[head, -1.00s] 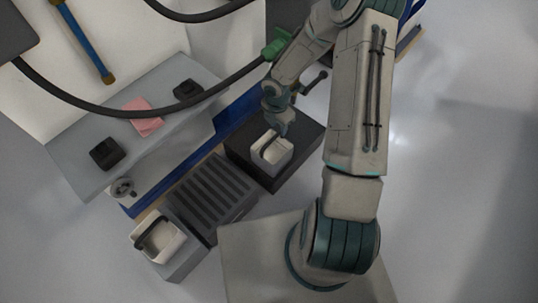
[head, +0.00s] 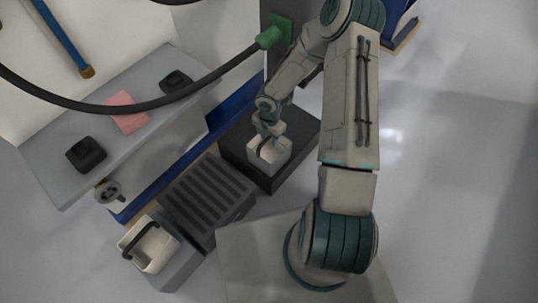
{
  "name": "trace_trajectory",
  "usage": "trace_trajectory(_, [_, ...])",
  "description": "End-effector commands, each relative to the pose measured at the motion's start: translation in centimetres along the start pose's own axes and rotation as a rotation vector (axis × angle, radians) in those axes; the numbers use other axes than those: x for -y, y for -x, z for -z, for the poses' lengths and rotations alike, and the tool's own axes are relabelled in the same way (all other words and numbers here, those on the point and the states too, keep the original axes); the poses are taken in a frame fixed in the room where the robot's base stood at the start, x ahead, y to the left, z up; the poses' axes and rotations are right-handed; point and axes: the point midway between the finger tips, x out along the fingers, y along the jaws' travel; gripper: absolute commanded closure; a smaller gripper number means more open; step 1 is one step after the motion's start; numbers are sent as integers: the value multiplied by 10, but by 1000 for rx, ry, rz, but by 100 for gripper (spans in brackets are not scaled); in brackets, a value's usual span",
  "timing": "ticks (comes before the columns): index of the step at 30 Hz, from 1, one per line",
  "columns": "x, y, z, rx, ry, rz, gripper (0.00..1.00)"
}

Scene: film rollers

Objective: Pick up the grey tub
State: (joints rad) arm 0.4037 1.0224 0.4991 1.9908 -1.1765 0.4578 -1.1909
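A small light grey tub (head: 268,158) with a pale inside and a dark handle stands on a low black platform (head: 299,140). My gripper (head: 271,134) points down at the tub's far rim, close over it. At this size I cannot tell whether the fingers touch the tub or its handle, or whether they are open. A second, cream-coloured tub (head: 153,251) with a black handle stands on a grey block at the lower left, away from my gripper.
A dark ribbed crate (head: 205,199) lies between the two tubs. A grey shelf (head: 60,165) with two black items and a pink pad (head: 126,113) stands to the left. A thick black cable (head: 203,82) runs above it to a green plug (head: 272,36). Open floor lies to the right.

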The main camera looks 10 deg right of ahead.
Motion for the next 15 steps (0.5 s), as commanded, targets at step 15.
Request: trace_trajectory(15, [0, -1, -1, 1, -2, -1, 100])
